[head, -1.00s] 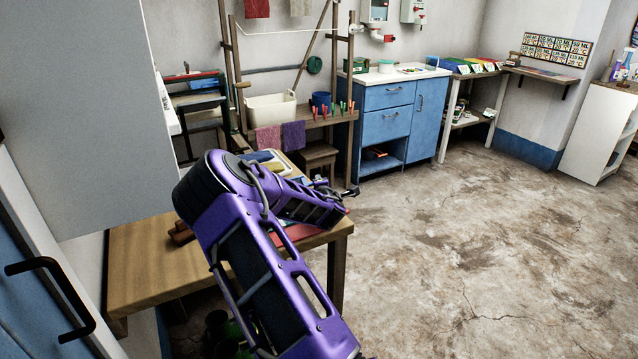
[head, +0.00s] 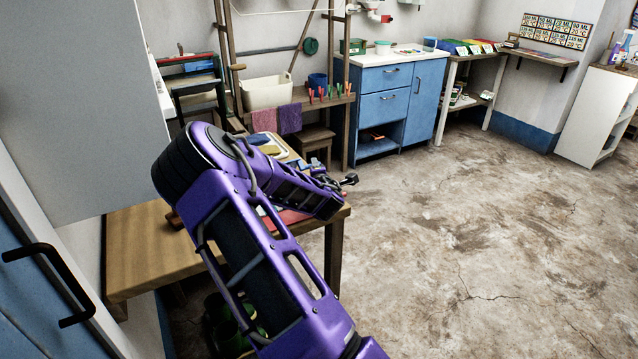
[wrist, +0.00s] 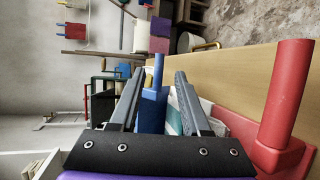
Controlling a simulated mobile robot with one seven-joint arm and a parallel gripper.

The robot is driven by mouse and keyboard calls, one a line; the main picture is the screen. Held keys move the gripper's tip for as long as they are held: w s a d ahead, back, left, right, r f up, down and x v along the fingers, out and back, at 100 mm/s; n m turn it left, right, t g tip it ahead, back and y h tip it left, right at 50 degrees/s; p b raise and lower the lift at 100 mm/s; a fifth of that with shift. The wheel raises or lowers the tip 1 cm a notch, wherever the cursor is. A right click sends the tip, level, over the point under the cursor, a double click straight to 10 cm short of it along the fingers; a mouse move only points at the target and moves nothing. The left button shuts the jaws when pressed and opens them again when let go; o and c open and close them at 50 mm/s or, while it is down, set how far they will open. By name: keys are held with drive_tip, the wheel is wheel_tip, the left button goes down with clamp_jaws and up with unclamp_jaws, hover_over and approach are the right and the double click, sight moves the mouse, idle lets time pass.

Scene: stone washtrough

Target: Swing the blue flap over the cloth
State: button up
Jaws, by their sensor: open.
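In the wrist view, my gripper (wrist: 160,78) is open, with its two dark fingers apart. The blue flap (wrist: 151,118) shows between the fingers, with a blue upright handle on it. I cannot tell whether the fingers touch it. A white and teal cloth (wrist: 207,112) lies to the right of the blue flap, partly hidden by the right finger. A red flap (wrist: 270,143) with a thick red handle is at the far right. In the head view, my purple arm covers much of the work surface, and only part of the red flap (head: 291,217) shows there.
The pieces sit on a wooden table (head: 145,250). Behind it stand a wooden rack with a white basin (head: 267,92) and hanging cloths, a small stool (head: 313,140) and a blue cabinet (head: 385,105). Open floor (head: 470,235) lies to the right.

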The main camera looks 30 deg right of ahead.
drive_tip(key=p+v, duration=0.1)
drive_tip(key=v, duration=1.2)
drive_tip(key=shift+s+a, duration=0.2)
drive_tip(key=shift+s, duration=0.05)
